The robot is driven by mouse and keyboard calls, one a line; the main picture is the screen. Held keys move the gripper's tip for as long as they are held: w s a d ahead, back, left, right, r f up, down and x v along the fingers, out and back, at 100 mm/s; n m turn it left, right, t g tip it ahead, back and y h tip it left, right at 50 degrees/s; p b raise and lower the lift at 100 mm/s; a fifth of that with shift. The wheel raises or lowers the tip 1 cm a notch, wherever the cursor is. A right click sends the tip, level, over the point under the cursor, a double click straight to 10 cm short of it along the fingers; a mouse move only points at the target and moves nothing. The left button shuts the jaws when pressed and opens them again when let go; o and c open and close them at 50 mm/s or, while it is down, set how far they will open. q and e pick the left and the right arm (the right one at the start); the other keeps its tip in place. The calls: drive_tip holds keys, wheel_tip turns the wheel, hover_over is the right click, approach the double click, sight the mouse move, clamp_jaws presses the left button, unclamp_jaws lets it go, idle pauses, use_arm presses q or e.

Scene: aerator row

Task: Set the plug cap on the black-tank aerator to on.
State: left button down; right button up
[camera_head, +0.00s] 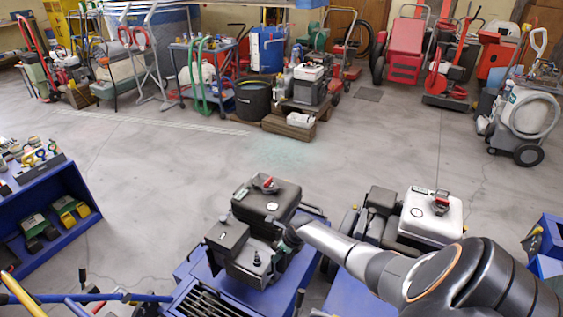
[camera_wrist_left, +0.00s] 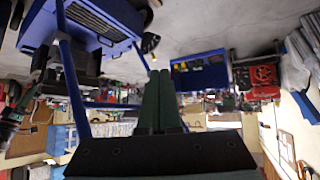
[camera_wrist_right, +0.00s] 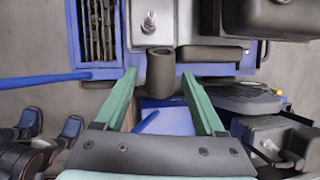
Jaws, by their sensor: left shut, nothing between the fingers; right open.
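The black-tank aerator (camera_head: 268,204) stands at the lower middle of the head view, a red knob on its dark tank. A metal plug (camera_wrist_right: 150,22) stands up from its engine in the right wrist view; it also shows in the head view (camera_head: 257,259). A dark tubular part, seemingly the plug cap (camera_wrist_right: 160,76), is apart from the plug. My right gripper (camera_wrist_right: 159,82) is open, with the cap seen between its green fingertips; contact cannot be told. My left gripper (camera_wrist_left: 160,74) is shut and empty, away from the aerator, and is not seen in the head view.
A white-tank aerator (camera_head: 434,214) stands close on the right, partly behind my right arm. A blue bench (camera_head: 62,215) with tools is at the left. Blue bars (camera_head: 90,297) cross the lower left. Open concrete floor lies behind the aerators.

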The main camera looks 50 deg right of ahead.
drive_tip(key=shift+w+f, duration=0.1)
clamp_jaws()
idle(0.7)
idle(0.8)
